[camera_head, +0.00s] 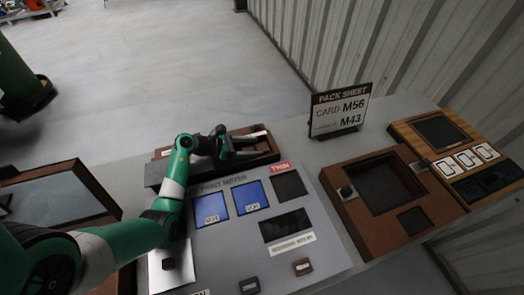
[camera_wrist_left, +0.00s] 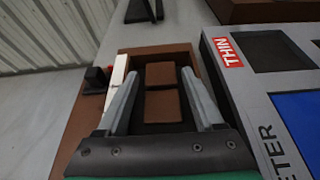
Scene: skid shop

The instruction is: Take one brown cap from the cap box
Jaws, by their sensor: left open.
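The cap box, a brown tray with a dark inside (camera_wrist_left: 155,49), lies under my left gripper in the left wrist view. Two flat brown caps show in it, one farther (camera_wrist_left: 160,75) and one nearer (camera_wrist_left: 163,106). My left gripper (camera_wrist_left: 160,80) is open, its fingers on either side of the caps. I cannot tell how far the fingertips are above them. In the head view my left gripper (camera_head: 252,146) reaches over the brown box behind the grey meter panel; the caps are hidden there. My right gripper is not in view.
The grey panel (camera_head: 218,240) has blue screens, a red THIN label and small brown pieces on it. A pack sheet sign (camera_head: 340,109) stands behind. A brown frame box (camera_head: 400,195) and a wooden case (camera_head: 455,155) are at right. A white strip (camera_wrist_left: 116,80) lies beside the left finger.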

